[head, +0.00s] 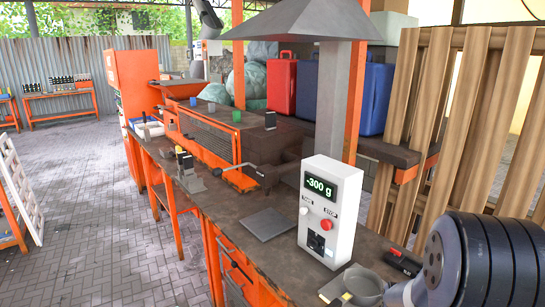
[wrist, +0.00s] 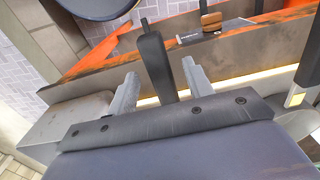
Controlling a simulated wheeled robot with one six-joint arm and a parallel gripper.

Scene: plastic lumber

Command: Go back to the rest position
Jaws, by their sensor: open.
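My gripper (wrist: 160,70) shows in the wrist view with its two grey fingers spread apart. A dark, narrow upright piece like a handle (wrist: 152,55) stands between the fingers, with a gap on either side. I cannot tell what it belongs to. In the head view my dark, ringed arm (head: 480,262) fills the lower right corner. The fingers cannot be made out there. A grey round bowl (head: 363,284) sits on the bench just left of my arm.
The long workbench (head: 262,197) carries a white scale box (head: 330,210) reading -300 g, a flat grey plate (head: 265,224) and a small black-and-red item (head: 402,262). Wooden slats (head: 470,120) stand close behind my arm. Paved floor (head: 95,200) is open at left.

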